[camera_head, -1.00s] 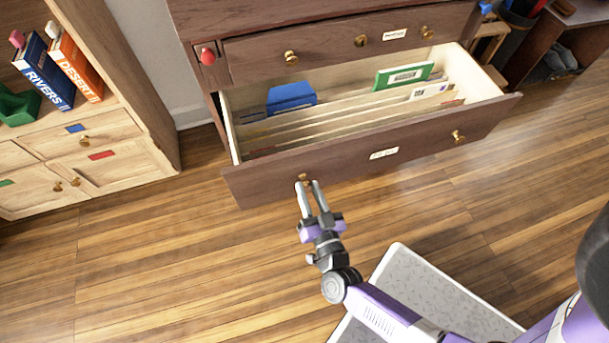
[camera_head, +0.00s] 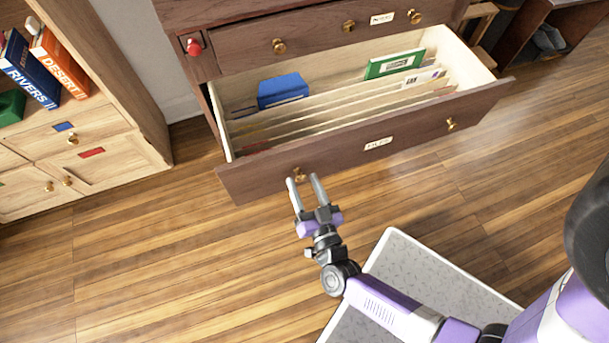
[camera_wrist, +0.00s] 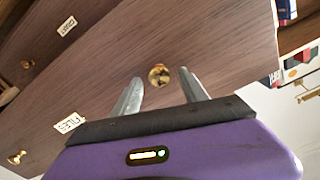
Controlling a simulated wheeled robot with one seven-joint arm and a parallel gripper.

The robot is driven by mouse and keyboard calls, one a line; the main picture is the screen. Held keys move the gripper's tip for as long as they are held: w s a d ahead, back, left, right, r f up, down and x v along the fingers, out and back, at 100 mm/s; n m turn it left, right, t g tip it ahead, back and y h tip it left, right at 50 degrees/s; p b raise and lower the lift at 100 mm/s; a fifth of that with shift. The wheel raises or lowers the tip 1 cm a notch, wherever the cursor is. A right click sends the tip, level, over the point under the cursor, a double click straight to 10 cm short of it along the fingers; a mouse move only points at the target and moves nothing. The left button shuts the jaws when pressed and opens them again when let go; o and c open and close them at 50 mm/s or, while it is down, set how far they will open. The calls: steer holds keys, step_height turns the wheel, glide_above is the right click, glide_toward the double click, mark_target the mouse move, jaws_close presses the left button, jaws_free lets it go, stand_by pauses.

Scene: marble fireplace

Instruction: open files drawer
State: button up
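The files drawer (camera_head: 340,152) is pulled well out of the dark wooden cabinet. Dividers, a blue folder (camera_head: 283,90) and a green-framed item (camera_head: 394,64) show inside it. Its front carries a label (camera_head: 379,143), which reads FILES in the wrist view (camera_wrist: 70,123), and two brass knobs. My gripper (camera_head: 305,181) is at the left knob (camera_head: 299,174). In the wrist view the knob (camera_wrist: 159,75) lies beyond and between the two fingertips (camera_wrist: 160,78), with gaps on both sides. The fingers are apart and hold nothing.
A shut upper drawer (camera_head: 330,35) with brass knobs is above the open one. A red knob-like object (camera_head: 194,46) is at its left. A light wooden bookcase (camera_head: 100,120) stands left. Wooden floor (camera_head: 170,250) is clear in front.

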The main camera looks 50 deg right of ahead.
steer(key=shift+s, duration=0.1)
steer(key=v, duration=0.7)
steer(key=shift+s+a+p, duration=0.25)
steer(key=shift+p, duration=0.15)
steer(key=w+a+r+n+t+y, duration=0.2)
steer(key=a+r+n+y, duration=0.15)
steer(key=r, duration=0.35)
steer(key=s+a+r+n+g+y, duration=0.15)
steer(key=s+r+n+y, duration=0.55)
steer(key=s+r, duration=0.75)
step_height(320, 180, up, 21)
steer(key=w+p, duration=0.2)
steer(key=p, duration=1.7)
steer(key=shift+g, duration=0.35)
